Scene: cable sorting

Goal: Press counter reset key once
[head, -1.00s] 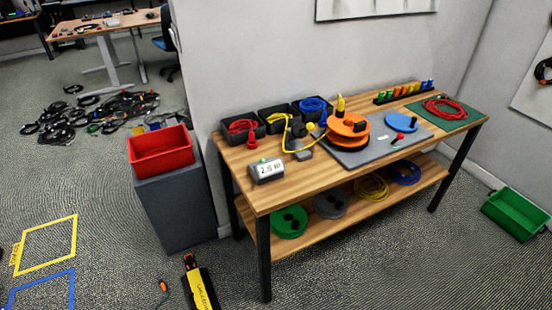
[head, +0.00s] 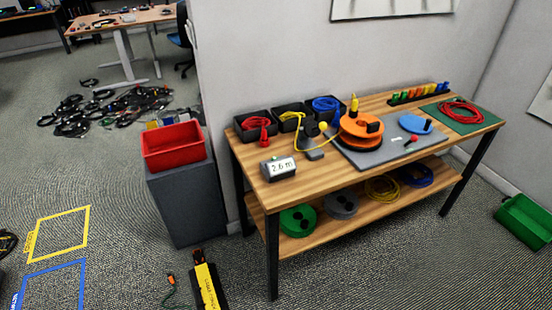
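The counter (head: 279,169) is a small grey box with a white display, at the front left of the wooden workbench (head: 330,190). Its display appears to read 2.6 m. A small green spot shows on top of the box near its back edge; I cannot tell if that is the reset key. Neither of my grippers is in view.
Black bins (head: 256,126) with coiled cables stand along the back of the bench. A red bin (head: 172,148) sits on a grey cabinet (head: 185,205) to the left. A yellow-and-black object (head: 207,287) lies on the floor before the bench.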

